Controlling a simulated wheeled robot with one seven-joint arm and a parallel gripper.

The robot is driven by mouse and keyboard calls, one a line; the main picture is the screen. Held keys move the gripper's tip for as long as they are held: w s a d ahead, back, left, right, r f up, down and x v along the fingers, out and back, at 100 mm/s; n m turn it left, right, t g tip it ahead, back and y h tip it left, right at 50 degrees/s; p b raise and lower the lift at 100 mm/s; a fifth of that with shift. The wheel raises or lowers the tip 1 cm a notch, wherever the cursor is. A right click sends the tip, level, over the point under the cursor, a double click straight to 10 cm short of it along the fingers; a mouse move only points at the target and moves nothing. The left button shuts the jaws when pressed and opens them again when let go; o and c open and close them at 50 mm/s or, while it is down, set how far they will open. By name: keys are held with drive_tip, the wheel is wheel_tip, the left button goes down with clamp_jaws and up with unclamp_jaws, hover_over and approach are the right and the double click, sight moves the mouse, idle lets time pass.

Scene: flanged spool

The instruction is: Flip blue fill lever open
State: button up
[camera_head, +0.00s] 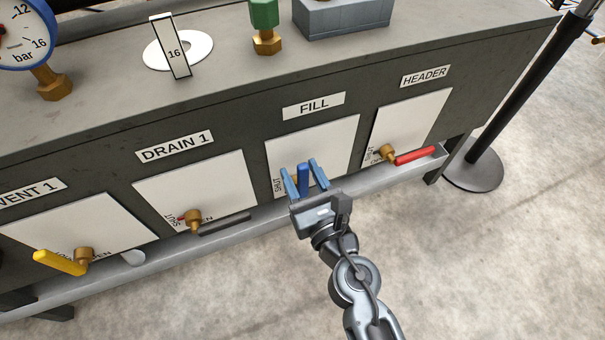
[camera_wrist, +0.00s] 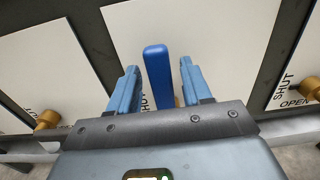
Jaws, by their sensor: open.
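The blue fill lever (camera_head: 303,181) stands upright in front of the white panel under the FILL label (camera_head: 314,106). My gripper (camera_head: 304,172) is open, with one finger on each side of the lever. In the wrist view the blue lever (camera_wrist: 158,76) stands between the two light blue fingers (camera_wrist: 158,82), with a gap showing on both sides. The lever's lower end and its pivot are mostly hidden behind my gripper. SHUT shows at the left of the fill panel.
A red lever (camera_head: 414,156) under HEADER lies to the right. A dark grey lever (camera_head: 224,224) under DRAIN 1 and a yellow lever (camera_head: 60,262) under VENT 1 lie to the left. A grey rail (camera_head: 150,256) runs below the panels. A black post (camera_head: 520,90) stands at the right.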

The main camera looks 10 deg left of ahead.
drive_tip(key=v, duration=0.7)
drive_tip(key=shift+s+d+b, duration=0.25)
drive_tip(key=shift+s+b, duration=0.1)
drive_tip(key=shift+b, duration=0.05)
idle(0.3)
drive_tip(key=s+d+m+h, duration=0.5)
drive_tip(key=s+d+m, duration=1)
drive_tip(key=m, duration=0.6)
drive_tip(key=s+d+r+m+h, duration=0.3)
drive_tip(key=s+d+r+m, duration=0.25)
drive_tip(key=m, duration=0.55)
drive_tip(key=s+d+r+m+h, duration=0.2)
drive_tip(key=s+d+r+m, duration=0.2)
drive_tip(key=s+m, duration=0.5)
wheel_tip(320, 180, up, 30)
drive_tip(key=w+m+p, duration=0.1)
drive_tip(key=m+p, duration=0.1)
drive_tip(key=p, duration=2.8)
drive_tip(key=shift+w, duration=0.4)
